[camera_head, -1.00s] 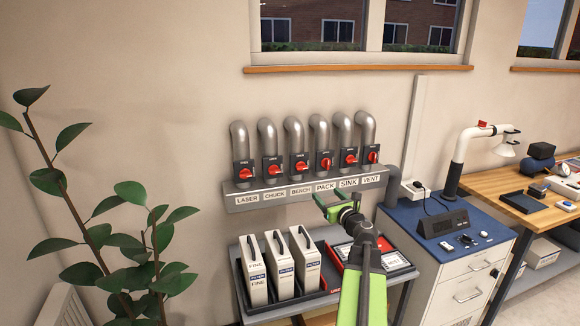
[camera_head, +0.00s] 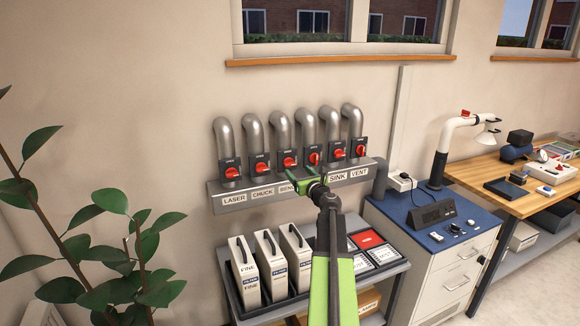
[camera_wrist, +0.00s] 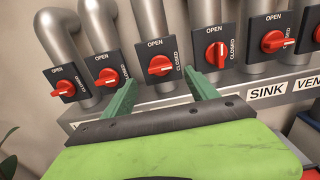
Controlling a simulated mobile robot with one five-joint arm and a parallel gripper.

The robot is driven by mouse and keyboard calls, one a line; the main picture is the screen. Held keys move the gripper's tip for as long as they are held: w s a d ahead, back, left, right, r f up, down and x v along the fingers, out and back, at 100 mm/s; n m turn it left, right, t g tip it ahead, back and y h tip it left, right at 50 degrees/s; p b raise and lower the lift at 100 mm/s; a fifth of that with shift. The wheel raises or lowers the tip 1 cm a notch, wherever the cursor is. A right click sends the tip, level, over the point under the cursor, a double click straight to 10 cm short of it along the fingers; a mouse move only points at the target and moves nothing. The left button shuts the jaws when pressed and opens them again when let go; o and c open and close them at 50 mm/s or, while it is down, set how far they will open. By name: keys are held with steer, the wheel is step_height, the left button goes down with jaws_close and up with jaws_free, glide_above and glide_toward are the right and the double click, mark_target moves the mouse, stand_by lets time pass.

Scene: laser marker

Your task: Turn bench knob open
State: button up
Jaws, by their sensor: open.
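The bench knob (camera_head: 289,161) is the third red knob from the left on the wall manifold. It also shows in the wrist view (camera_wrist: 160,65), on a black plate marked OPEN at the top and CLOSED at the side. Its handle lies roughly sideways, toward the CLOSED mark. My gripper (camera_wrist: 160,86) is open and empty, with its green fingers spread below the knob, one to each side. In the head view my gripper (camera_head: 294,179) is in front of the manifold and hides part of the BENCH label and the PACK label. I see no clear contact with the knob.
Similar knobs flank it closely: the chuck knob (camera_wrist: 107,76) to the left and the pack knob (camera_wrist: 217,54), turned upright, to the right. Grey pipes rise above. A cart (camera_head: 388,278) with filter boxes (camera_head: 270,265) stands below. A plant (camera_head: 110,250) is at left.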

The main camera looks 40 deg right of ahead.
mark_target(291, 164)
steer(key=x, duration=0.7)
steer(key=shift+w+d, duration=0.1)
steer(key=shift+w, duration=0.15)
steer(key=c, duration=1.4)
steer(key=shift+o, duration=0.2)
